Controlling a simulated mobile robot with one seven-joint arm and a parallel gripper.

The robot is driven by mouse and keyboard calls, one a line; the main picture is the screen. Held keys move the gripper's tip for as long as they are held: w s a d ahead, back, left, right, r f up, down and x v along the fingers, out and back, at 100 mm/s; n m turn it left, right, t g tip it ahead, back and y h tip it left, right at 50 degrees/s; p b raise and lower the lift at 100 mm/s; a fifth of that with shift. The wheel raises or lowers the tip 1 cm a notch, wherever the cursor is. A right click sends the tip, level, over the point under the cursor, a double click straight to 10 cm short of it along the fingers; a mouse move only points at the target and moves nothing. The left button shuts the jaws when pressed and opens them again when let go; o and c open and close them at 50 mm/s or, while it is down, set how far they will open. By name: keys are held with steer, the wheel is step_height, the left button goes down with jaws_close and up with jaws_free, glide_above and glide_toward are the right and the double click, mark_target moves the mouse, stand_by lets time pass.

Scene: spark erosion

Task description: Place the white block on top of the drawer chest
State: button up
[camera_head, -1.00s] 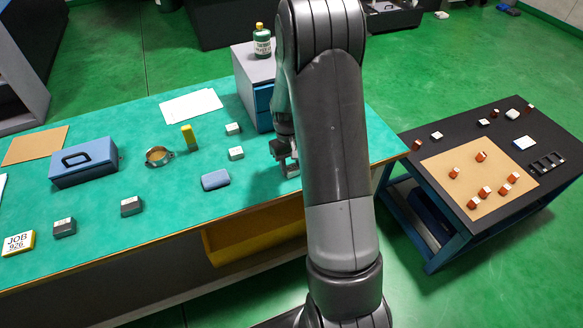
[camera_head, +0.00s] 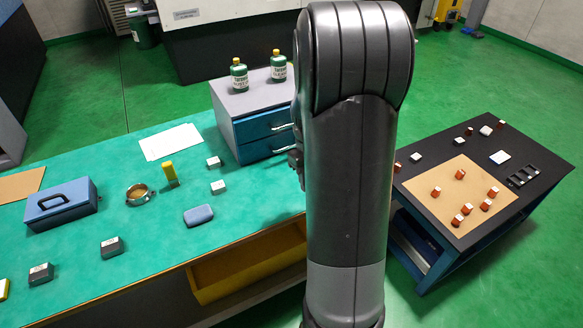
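The drawer chest (camera_head: 228,101) has a grey top and blue drawers and stands at the back of the teal bench. Two green bottles, one on the left (camera_head: 239,75) and one on the right (camera_head: 278,66), stand on its top. Two small whitish blocks lie on the bench in front of the chest: one farther back (camera_head: 213,162) and one nearer (camera_head: 218,187). I cannot tell which is the task's white block. My gripper (camera_head: 296,158) shows only as a dark sliver beside the chest's front right; my arm hides the rest, including anything held.
A blue-grey pad (camera_head: 198,215), yellow block (camera_head: 170,172), round metal ring (camera_head: 138,194) and blue box (camera_head: 61,203) lie on the bench. A dark side table (camera_head: 410,178) at right holds several small parts. The chest top is bare in front of the bottles.

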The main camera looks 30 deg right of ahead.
steer(key=w+d+r+n+t, duration=0.1)
steer(key=w+d+r+n, duration=0.4)
steer(key=w+r+n, duration=0.3)
steer(key=w+d+r+n+t+h, duration=0.1)
steer(key=w+d+r+n, duration=0.45)
steer(key=w+n, duration=0.35)
steer(key=w+d+r+n+t, duration=0.1)
steer(key=w+d+r+n, duration=0.3)
steer(key=w+r+n, duration=0.45)
glide_above(282, 93)
steer(key=f, duration=0.7)
steer(key=shift+s+a+f, duration=0.3)
steer(key=shift+f, duration=1.95)
steer(key=shift+f, duration=0.1)
steer(key=o, duration=1.1)
